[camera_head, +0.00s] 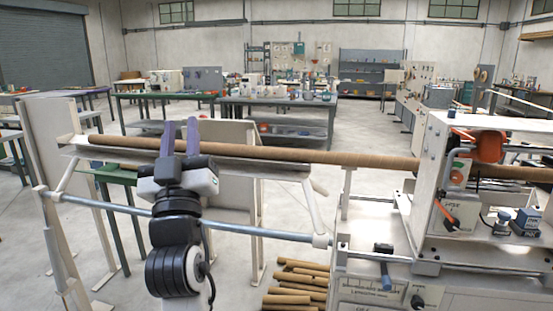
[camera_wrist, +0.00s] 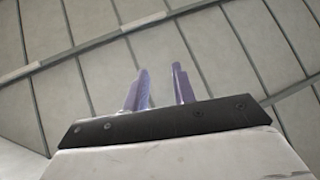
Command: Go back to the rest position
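My gripper (camera_head: 180,137) is raised in front of the winder's long tube, its two purple fingers pointing up. The fingers stand apart with nothing between them. The wrist view shows the same open, empty gripper (camera_wrist: 160,88) against the ceiling panels. The brown cardboard tube (camera_head: 330,157) lies along the winder, running from the left support to the machine head. My gripper overlaps the tube in the head view; I cannot tell whether they touch. The spiral winder (camera_head: 390,235) stands at the right, with orange parts and knobs.
Several cut tubes (camera_head: 297,285) lie on the floor below. A white upright panel (camera_head: 50,140) stands at left. Workbenches (camera_head: 280,103) fill the back. Open floor lies between them and the winder.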

